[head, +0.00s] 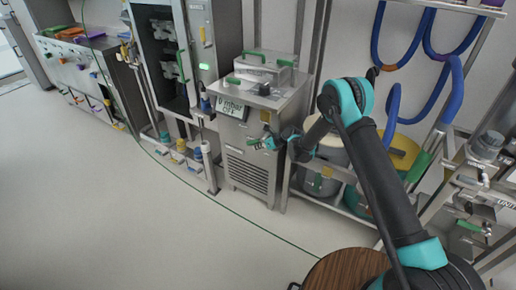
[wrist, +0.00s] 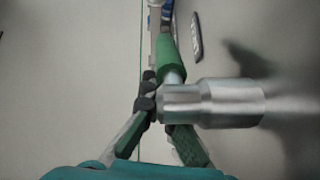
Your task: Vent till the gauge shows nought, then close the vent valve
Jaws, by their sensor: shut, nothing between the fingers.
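The gauge is a small tilted display (head: 231,107) on the front of a metal cabinet in the head view; it appears to read 0 mbar, with OFF below. A valve with a green lever handle (wrist: 173,58) and a round metal body (wrist: 225,103) fills the middle of the wrist view. My gripper (head: 264,143) is at the cabinet's front, below and right of the display. In the wrist view my gripper (wrist: 152,98) is shut and empty, its dark fingertips close beside the lever's base. The metal body partly hides the right finger. I cannot tell whether they touch.
The cabinet (head: 250,160) has a lidded box with green handles on top. A tall open unit (head: 177,60) stands to its left. At the right are a rack with blue hoses (head: 405,60) and drums. A round wooden top (head: 345,275) is in front; the left floor is clear.

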